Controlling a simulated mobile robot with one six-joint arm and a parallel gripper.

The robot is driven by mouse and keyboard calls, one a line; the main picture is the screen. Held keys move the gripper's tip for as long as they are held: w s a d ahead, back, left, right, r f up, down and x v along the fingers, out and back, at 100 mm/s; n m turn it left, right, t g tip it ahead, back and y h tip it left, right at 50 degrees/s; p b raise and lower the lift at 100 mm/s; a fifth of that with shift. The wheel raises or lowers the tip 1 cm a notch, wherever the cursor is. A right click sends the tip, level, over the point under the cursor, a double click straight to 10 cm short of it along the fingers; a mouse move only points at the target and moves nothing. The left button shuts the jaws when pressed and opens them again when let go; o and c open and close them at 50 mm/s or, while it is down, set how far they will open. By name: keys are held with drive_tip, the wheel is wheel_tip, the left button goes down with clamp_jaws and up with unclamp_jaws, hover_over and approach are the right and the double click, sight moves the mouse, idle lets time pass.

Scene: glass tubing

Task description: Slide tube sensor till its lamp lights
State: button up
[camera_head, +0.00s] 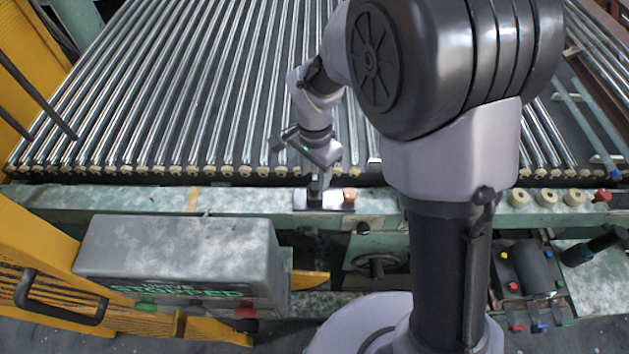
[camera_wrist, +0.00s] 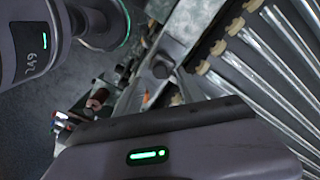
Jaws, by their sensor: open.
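A dark squarish part (camera_wrist: 161,66) there cannot be identified surely.
Parallel glass tubes (camera_head: 180,90) lie on the bed behind the green rail (camera_head: 120,198). A grey control box (camera_head: 180,255) stands front left beside yellow framing (camera_head: 35,235). Cream rollers (camera_head: 547,197) and a red knob (camera_head: 602,195) are at right. A handwheel (camera_head: 376,264) sits below the rail.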

sight(315, 186)
drive_tip(key=shift+f+b, duration=0.3)
drive_tip(key=shift+f, duration=1.5)
drive_tip(key=shift+c, duration=0.5)
clamp_jaws()
